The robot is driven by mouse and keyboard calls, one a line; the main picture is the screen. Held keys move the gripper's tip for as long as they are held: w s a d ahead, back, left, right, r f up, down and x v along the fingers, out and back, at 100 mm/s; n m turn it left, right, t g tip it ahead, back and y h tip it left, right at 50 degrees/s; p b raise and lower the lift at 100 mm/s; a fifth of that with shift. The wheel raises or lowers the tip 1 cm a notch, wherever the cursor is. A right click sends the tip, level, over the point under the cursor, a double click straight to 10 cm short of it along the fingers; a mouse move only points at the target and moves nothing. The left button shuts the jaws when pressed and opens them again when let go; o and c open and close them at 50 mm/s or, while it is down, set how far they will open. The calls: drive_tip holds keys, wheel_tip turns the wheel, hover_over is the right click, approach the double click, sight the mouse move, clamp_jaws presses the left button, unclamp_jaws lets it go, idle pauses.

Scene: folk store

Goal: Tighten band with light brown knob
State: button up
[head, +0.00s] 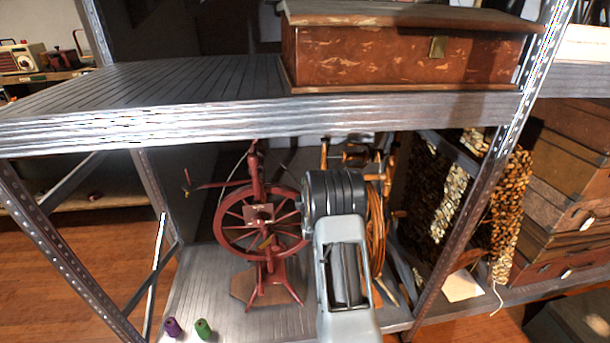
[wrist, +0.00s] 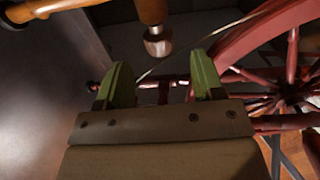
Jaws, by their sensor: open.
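In the head view, a red spinning wheel (head: 262,215) stands on the lower shelf, left of my arm. A light brown spinning wheel (head: 376,225) stands behind my arm and is partly hidden by it. My gripper is hidden behind the arm there. In the wrist view, my gripper (wrist: 160,80) is open with nothing visible between its green fingers. A light brown turned wooden knob (wrist: 158,42) hangs down just beyond the fingertips, roughly centred and apart from them. A thin band (wrist: 200,45) runs diagonally behind it towards the red wheel rim (wrist: 250,32).
The upper shelf (head: 180,90) with a brown wooden box (head: 400,55) is above my arm. Metal posts stand at both sides. Purple (head: 172,326) and green (head: 204,328) spools stand at the lower shelf's front left. Another turned wooden piece (wrist: 45,10) shows top left in the wrist view.

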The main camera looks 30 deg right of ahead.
drive_tip(key=p+x, duration=0.1)
drive_tip(key=x, duration=0.6)
drive_tip(key=shift+w, duration=0.2)
drive_tip(key=shift+c, duration=0.4)
